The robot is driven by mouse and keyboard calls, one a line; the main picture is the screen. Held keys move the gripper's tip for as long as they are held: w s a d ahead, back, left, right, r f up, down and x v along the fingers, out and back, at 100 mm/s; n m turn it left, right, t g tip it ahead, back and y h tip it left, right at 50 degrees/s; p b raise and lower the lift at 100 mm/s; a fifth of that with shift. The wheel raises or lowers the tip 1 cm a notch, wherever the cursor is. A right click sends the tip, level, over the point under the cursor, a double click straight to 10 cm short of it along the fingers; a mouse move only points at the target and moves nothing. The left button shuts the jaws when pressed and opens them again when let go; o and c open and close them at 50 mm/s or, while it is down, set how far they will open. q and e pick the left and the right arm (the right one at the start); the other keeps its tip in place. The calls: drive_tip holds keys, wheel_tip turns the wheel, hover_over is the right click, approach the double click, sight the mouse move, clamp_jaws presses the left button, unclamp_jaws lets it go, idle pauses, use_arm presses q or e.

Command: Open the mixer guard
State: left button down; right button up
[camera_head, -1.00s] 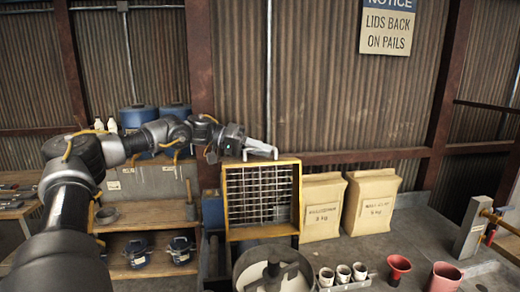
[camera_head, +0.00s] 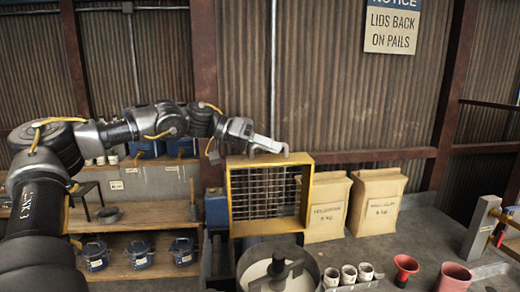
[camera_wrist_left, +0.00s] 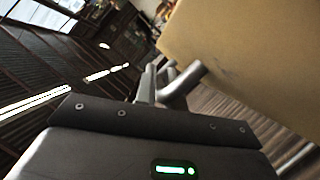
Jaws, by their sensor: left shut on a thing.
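The mixer guard (camera_head: 308,200) is a yellow square frame with a grid of metal bars. It stands raised, nearly upright, behind the round grey mixer bowl (camera_head: 243,268), whose open top and dark stirrer (camera_head: 279,266) show. My left gripper (camera_head: 268,147) is at the guard's top edge, shut on its grey handle. In the left wrist view, the grey handle (camera_wrist_left: 185,86) lies at my fingers, beside a large tan surface that I cannot identify for sure. My right gripper is not in view.
Two paper sacks (camera_head: 374,205) stand right of the guard. White cups (camera_head: 348,275), a red funnel (camera_head: 405,266) and a red cup (camera_head: 453,277) stand at the front right. Shelves (camera_head: 150,218) with blue-lidded pails (camera_head: 139,254) are at the left.

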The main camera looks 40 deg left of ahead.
sight(230, 161)
use_arm(q)
drive_tip(key=shift+s+d+m, duration=0.3)
drive_tip(key=shift+s+d, duration=0.4)
drive_tip(key=shift+d, duration=0.05)
drive_tip(key=shift+s+d+b, duration=0.25)
drive_tip(key=shift+b, duration=0.05)
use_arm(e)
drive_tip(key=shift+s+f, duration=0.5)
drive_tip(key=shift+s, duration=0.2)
use_arm(q)
drive_tip(key=c, duration=1.8)
unclamp_jaws()
drive_tip(key=shift+a, duration=0.1)
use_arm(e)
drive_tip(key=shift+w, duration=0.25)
use_arm(q)
drive_tip(key=shift+o, duration=0.2)
